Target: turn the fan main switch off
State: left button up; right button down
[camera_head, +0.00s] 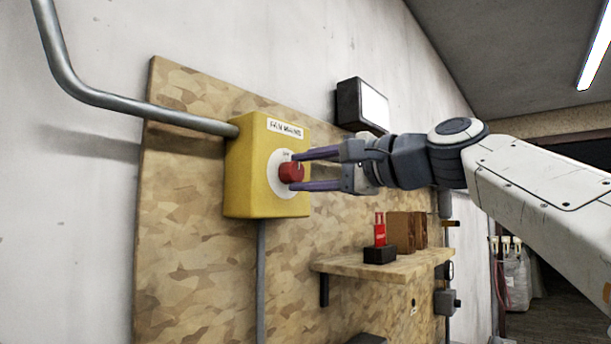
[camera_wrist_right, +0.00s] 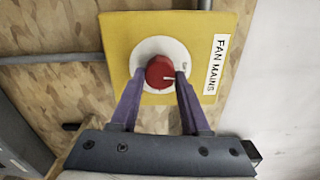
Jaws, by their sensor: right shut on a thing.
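The fan main switch is a yellow box (camera_head: 245,185) on a wooden board, with a label that reads FAN MAINS in the right wrist view (camera_wrist_right: 216,64). A red round knob (camera_head: 291,172) sits on a white dial plate (camera_head: 276,183) on its front; the knob also shows in the right wrist view (camera_wrist_right: 160,72) with a pale mark at its right side. My right gripper (camera_head: 295,171) reaches in from the right, its two purple fingers (camera_wrist_right: 155,85) on either side of the knob and shut on it. My left gripper is not in view.
A metal conduit (camera_head: 130,105) enters the box from the left and another pipe (camera_head: 261,280) runs down from it. A lamp (camera_head: 363,105) is on the wall above my right gripper. A wooden shelf (camera_head: 345,265) below holds a red object (camera_head: 380,230) and brown blocks (camera_head: 405,231).

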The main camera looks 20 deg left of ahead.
jog(key=shift+f+n, duration=0.1)
jog(key=shift+n, duration=0.5)
jog(key=shift+c, duration=1.9)
grip_release()
jog(key=shift+s+d+b, duration=0.15)
jog(key=shift+d+b, duration=0.3)
jog(key=shift+d, duration=0.05)
jog(key=b+v, duration=0.3)
jog(key=v, duration=0.6)
jog(key=shift+d, duration=0.2)
